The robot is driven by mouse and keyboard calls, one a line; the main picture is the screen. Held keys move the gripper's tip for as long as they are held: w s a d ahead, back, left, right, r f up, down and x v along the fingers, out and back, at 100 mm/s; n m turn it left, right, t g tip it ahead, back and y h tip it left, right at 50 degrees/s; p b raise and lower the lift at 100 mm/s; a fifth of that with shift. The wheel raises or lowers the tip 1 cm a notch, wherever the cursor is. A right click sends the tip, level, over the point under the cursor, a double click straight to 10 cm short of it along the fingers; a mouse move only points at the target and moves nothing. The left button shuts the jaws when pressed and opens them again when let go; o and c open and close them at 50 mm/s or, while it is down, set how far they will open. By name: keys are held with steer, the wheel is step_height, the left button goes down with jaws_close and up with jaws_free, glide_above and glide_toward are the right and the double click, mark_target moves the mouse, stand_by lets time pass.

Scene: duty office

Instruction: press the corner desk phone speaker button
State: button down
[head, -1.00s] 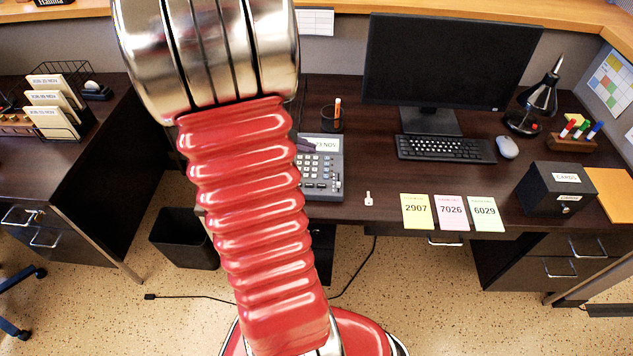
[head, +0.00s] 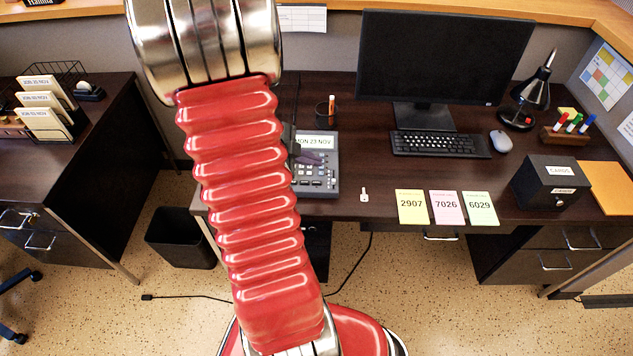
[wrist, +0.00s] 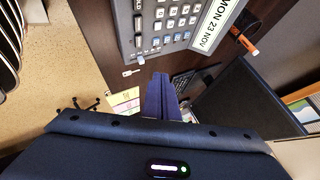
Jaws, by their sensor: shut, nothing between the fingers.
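The grey desk phone (head: 322,180) sits on the dark desk, just right of my red arm in the head view, which hides its left part. Its keypad and several side keys show at the top of the wrist view (wrist: 172,20). A pale blue key (wrist: 141,59) sits at the phone's edge there; its label is too small to read. My gripper (wrist: 160,78) is shut and empty, its dark blue fingers pointing toward the phone. In the head view my gripper (head: 309,158) appears over the phone's upper part, below the display; contact cannot be told.
A date display (head: 314,140) tops the phone. A pen cup (head: 325,115) stands behind it. A small key-shaped object (head: 364,194) lies to its right, then numbered cards (head: 411,206). The monitor (head: 440,55) and keyboard (head: 440,144) stand further right. Bare desk lies between phone and keyboard.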

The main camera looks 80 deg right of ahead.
glide_above(313, 185)
steer(key=shift+f, duration=2.85)
steer(key=shift+f, duration=0.75)
stand_by(0.8)
steer(key=shift+r, duration=0.8)
steer(key=shift+r, duration=2.5)
steer(key=shift+w, duration=0.1)
